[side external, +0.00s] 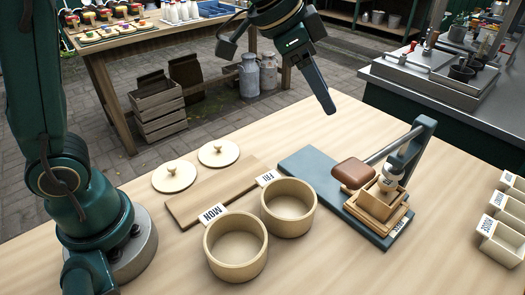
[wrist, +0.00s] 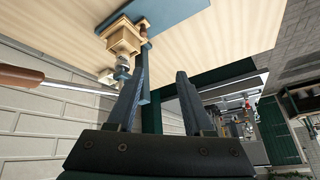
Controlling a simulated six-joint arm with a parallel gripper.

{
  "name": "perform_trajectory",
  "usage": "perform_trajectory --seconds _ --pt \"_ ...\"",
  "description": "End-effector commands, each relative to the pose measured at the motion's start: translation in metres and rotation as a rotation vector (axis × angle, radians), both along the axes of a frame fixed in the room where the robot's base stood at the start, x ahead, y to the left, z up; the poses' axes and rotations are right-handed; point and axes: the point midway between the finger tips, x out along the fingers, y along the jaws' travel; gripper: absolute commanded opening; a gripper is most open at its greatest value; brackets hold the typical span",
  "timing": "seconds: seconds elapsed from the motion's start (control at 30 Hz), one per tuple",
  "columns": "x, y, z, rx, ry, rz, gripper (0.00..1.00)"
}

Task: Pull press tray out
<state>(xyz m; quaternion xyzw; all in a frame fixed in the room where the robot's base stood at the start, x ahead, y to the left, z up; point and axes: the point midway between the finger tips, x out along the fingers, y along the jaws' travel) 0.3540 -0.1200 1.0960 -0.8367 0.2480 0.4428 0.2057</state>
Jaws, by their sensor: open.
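The press stands right of centre on the wooden table in the side external view. It has a blue-grey base (side external: 310,172), an upright post (side external: 413,150) and a lever with a brown grip (side external: 353,173). The box rests on a shallow wooden tray (side external: 402,219) on the base's right part. In the wrist view the box (wrist: 122,38) and plunger (wrist: 123,70) appear at upper left. My gripper (side external: 275,80) is open and empty, high above the table's far edge and apart from the press.
Two round wooden tubs, MON (side external: 236,247) and FRI (side external: 289,208), stand left of the press. Two lids (side external: 174,176) (side external: 218,153) and a board (side external: 205,195) lie behind them. Small labelled boxes (side external: 503,241) line the right edge. The table between press and boxes is clear.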

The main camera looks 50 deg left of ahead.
Motion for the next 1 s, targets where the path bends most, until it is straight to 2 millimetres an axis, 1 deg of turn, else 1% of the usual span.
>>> perform_trajectory --seconds 0.03,0.1,0.2,0.3,0.4,0.5,0.6,0.83,1.0 --pt "0.012 -0.008 -0.013 0.002 0.021 -0.03 0.51" --pt "0.026 -0.018 -0.03 0.004 0.042 -0.062 0.51" --pt "0.039 -0.031 -0.056 0.003 0.08 -0.097 0.51" --pt "0.044 -0.04 -0.081 0.001 0.125 -0.111 0.51" --pt "0.043 -0.045 -0.102 0.006 0.168 -0.121 0.51" --pt "0.04 -0.047 -0.116 0.012 0.199 -0.127 0.51" --pt "0.04 -0.05 -0.125 0.013 0.209 -0.13 0.51" --pt "0.048 -0.058 -0.151 0.013 0.208 -0.13 0.51" --pt "0.051 -0.061 -0.162 0.012 0.206 -0.129 0.51"
